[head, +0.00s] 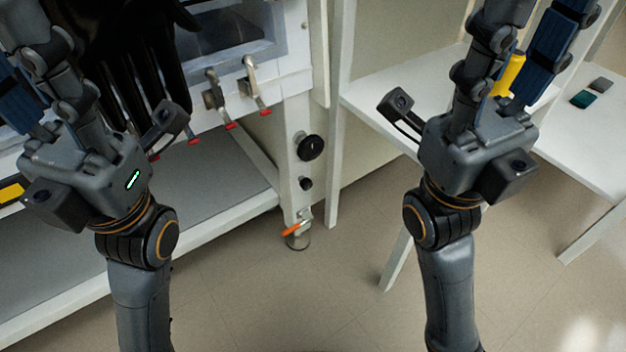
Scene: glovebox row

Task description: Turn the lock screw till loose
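A round black knob (310,147) sticks out of the white post at the right end of the glovebox stand. A smaller dark knob (306,184) sits just below it. I cannot tell which of them, if either, is the lock screw. My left gripper (85,172) is at the left, in front of the glovebox, apart from both knobs. My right gripper (478,150) is at the right, in front of the white table, also apart from them. The fingertips of both grippers are cut off by the picture edges, so their opening does not show.
The glovebox front (285,65) has black gloves and red-tipped metal clamps (251,82). An orange lever (296,229) is at the post's foot. A yellow object (509,74) shows behind my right gripper; two small blocks lie on the white table (385,100). Floor between my arms is clear.

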